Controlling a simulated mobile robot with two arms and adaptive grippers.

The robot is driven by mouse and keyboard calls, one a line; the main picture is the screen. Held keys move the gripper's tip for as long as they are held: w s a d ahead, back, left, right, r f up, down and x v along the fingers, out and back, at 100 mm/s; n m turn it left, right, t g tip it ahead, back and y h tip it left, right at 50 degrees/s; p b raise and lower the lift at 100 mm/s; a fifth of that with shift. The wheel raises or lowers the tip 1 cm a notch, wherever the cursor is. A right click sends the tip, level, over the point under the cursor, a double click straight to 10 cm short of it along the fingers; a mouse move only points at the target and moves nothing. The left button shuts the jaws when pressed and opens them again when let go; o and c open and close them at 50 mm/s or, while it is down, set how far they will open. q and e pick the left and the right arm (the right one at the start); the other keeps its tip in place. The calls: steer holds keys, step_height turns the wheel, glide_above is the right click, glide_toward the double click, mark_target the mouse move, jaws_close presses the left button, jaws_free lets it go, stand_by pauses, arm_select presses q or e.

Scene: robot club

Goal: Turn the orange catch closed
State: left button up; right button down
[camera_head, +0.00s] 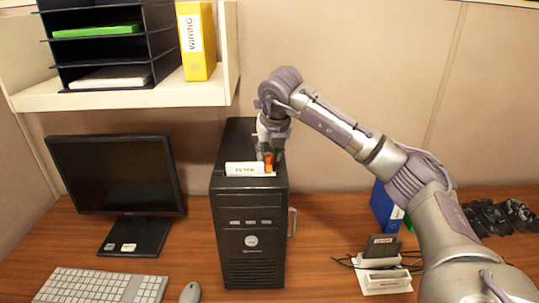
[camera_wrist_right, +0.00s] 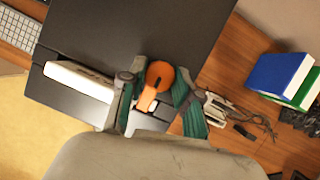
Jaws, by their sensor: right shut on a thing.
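The orange catch (camera_head: 268,163) sits at the top front edge of a black computer tower (camera_head: 252,240), just right of a white label block (camera_head: 247,168). In the right wrist view the catch (camera_wrist_right: 160,73) shows a round orange head with a narrower orange arm pointing toward the wrist. My right gripper (camera_head: 269,153) comes down from above onto it. Its green-padded fingers (camera_wrist_right: 158,92) stand on either side of the catch and are shut on it. The fingers hide part of the catch in the head view. My left gripper is not in view.
A monitor (camera_head: 116,175), keyboard (camera_head: 100,286) and mouse (camera_head: 190,292) are left of the tower. A shelf (camera_head: 130,96) with trays and a yellow binder (camera_head: 197,42) hangs at upper left. A small device on a white stand (camera_head: 384,275) and a blue binder (camera_head: 385,207) are right.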

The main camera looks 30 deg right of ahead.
stand_by(0.5)
steer(key=c, duration=0.8)
jaws_free()
steer(key=v, duration=1.2)
steer(key=shift+a, duration=0.1)
steer(key=shift+w, duration=0.1)
